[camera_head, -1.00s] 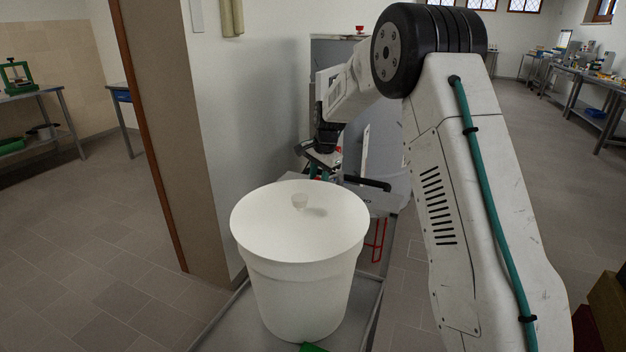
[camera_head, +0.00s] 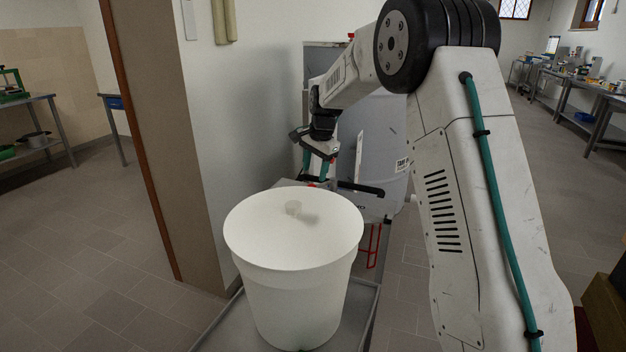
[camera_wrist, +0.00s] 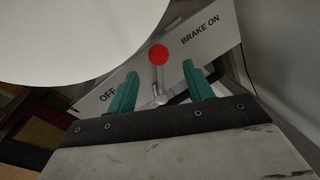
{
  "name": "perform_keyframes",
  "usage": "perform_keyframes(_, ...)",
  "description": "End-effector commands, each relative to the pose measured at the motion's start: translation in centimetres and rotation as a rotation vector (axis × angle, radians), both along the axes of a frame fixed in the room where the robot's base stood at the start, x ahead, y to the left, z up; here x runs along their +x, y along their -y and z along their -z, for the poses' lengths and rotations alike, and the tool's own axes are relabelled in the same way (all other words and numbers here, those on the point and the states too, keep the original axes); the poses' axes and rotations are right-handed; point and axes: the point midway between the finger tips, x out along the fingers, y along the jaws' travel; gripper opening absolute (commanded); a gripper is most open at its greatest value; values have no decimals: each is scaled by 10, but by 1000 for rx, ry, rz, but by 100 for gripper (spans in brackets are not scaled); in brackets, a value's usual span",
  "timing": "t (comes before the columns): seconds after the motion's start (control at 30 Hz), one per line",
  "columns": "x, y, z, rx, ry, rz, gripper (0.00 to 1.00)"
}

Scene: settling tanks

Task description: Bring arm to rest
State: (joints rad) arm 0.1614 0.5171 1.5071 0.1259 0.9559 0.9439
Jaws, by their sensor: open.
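My arm reaches forward past the white tub in the head view, with my gripper (camera_head: 318,172) above a grey panel (camera_head: 377,205) behind the tub. In the wrist view my gripper (camera_wrist: 163,82) shows two green fingers spread apart, with nothing held between them. Beyond and between the fingers is a lever with a red knob (camera_wrist: 158,54) on the panel, which is marked "OFF" on the left and "BRAKE ON" on the right. The lever points between the two marks. I cannot tell whether a finger touches it.
A large grey drum or cabinet (camera_head: 385,140) stands behind the panel. Benches line the far right, with open floor before them.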

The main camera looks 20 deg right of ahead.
Motion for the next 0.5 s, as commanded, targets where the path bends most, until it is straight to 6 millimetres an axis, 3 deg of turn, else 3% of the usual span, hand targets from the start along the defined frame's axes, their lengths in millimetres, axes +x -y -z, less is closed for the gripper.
perform_keyframes(0.17,-3,1,-14,0,-1,0,52)
perform_keyframes(0.5,-3,1,-16,1,-1,0,52)
